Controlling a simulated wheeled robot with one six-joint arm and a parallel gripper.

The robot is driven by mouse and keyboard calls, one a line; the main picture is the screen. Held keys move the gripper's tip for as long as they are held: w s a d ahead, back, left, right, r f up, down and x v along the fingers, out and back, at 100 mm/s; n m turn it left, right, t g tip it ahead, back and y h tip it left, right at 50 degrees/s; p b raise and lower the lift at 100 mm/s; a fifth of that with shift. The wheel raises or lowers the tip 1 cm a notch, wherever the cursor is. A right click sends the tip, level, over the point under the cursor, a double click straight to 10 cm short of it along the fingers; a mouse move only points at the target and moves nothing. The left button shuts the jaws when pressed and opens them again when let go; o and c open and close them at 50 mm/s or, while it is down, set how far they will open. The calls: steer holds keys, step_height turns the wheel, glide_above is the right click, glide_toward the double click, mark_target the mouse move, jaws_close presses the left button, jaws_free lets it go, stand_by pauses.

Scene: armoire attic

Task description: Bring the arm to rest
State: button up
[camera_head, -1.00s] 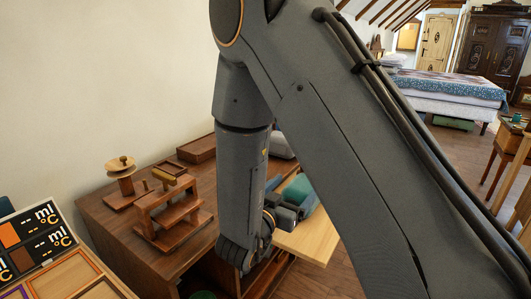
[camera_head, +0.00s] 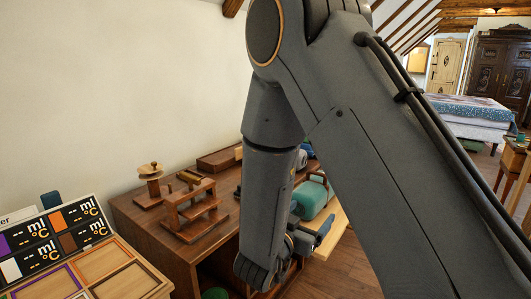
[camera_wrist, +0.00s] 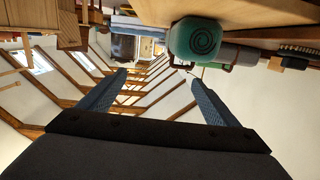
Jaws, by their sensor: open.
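My arm fills the middle of the head view and bends down toward the desk. My gripper (camera_head: 322,232) is partly hidden behind my own arm, beside the light wooden board. In the wrist view, which looks upside down, its two fingers (camera_wrist: 156,74) are spread apart with nothing between them. A teal rounded container (camera_head: 314,197) stands on the board, just beyond the gripper. It also shows in the wrist view (camera_wrist: 196,42), with a spiral on its face, beyond the fingertips and apart from them.
The brown desk (camera_head: 140,218) carries a small wooden stepped stand (camera_head: 195,212) and a wooden spool-like piece (camera_head: 150,180). The light board (camera_head: 335,236) juts from the desk. A labelled tray (camera_head: 105,262) is at lower left. Open floor (camera_head: 355,272) lies to the right of the desk.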

steer(key=s+d+r+n+g+y+p, duration=0.1)
steer(key=s+d+n+g+y+p, duration=0.1)
steer(key=s, duration=0.7)
steer(key=s+d+r+n+g+y+p, duration=0.2)
steer(key=s+g+y+p, duration=0.1)
steer(key=s+g, duration=0.4)
steer(key=s+d+r+n+g+y+p, duration=0.1)
steer(key=s+d+n+g+y+p, duration=0.1)
steer(key=s, duration=0.9)
steer(key=d+n+g+y, duration=0.1)
steer(key=g+y, duration=0.1)
steer(key=g, duration=0.1)
steer(key=shift+r+p, duration=0.3)
steer(key=shift+r, duration=0.05)
